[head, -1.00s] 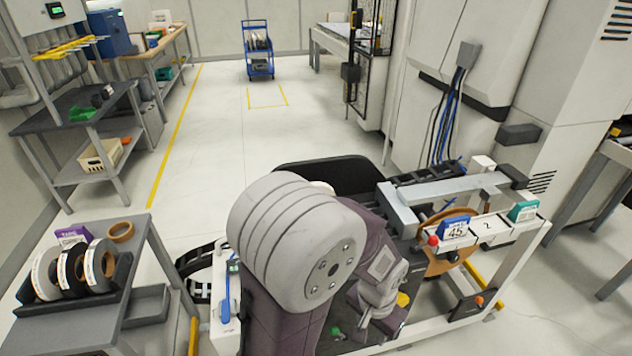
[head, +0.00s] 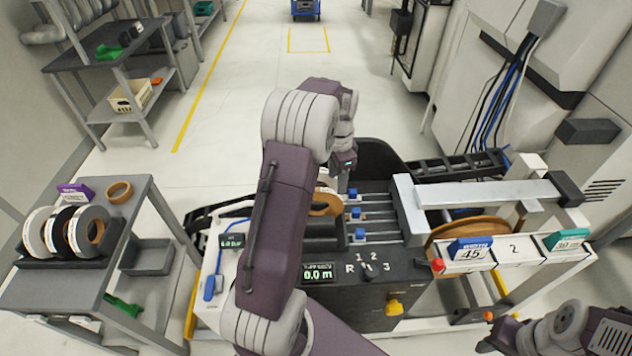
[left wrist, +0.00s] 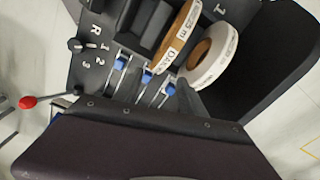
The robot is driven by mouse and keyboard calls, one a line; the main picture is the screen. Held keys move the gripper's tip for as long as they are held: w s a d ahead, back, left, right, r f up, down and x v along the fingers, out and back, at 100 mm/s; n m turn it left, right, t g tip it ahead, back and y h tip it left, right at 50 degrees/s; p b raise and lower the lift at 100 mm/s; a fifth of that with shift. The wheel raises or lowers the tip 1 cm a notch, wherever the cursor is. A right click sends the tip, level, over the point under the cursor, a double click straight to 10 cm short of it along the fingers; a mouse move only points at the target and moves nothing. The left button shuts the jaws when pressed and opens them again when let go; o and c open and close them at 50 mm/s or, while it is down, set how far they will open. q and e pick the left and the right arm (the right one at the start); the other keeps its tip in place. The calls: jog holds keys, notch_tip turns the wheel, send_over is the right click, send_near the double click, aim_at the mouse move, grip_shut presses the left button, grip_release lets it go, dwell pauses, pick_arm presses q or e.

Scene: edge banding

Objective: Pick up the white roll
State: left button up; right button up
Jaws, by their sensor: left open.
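In the left wrist view a white roll (left wrist: 228,40) with a brown core stands in the black machine, beside a brown-edged roll (left wrist: 178,38). In the head view the brown roll (head: 325,204) shows behind my left arm, which largely hides the white one. My left gripper (head: 345,168) points down over the machine near these rolls. It is open, and I see nothing held in it; its fingers are barely visible. Another white roll (head: 36,232) stands in a rack on the left cart. My right arm shows at the lower right; its jaws are unclear.
The grey cart (head: 75,292) also holds a black roll (head: 58,240), a grey-white roll (head: 84,246) and a brown ring (head: 119,192). The machine has blue sliders (head: 357,213), a metal beam (head: 490,193) and a red knob (head: 438,265).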

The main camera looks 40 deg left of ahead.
aim_at(331, 183)
pick_arm(q)
jog(key=a+m, duration=0.1)
jog(key=a, duration=0.2)
jog(key=w+a+m, duration=0.1)
jog(key=a, duration=0.2)
jog(key=w+a+r+m+p, duration=0.1)
jog(key=a, duration=0.3)
jog(key=shift+w, duration=0.25)
jog(key=shift+d+f, duration=0.1)
jog(key=shift+f, duration=1.85)
jog(key=f, duration=0.4)
jog(key=shift+d+f+p, duration=0.25)
jog(key=shift+d+p, duration=0.05)
jog(key=shift+p, duration=0.1)
jog(key=shift+w+f, duration=0.1)
jog(key=shift+f, duration=0.25)
grip_shut()
jog(key=shift+r, duration=0.1)
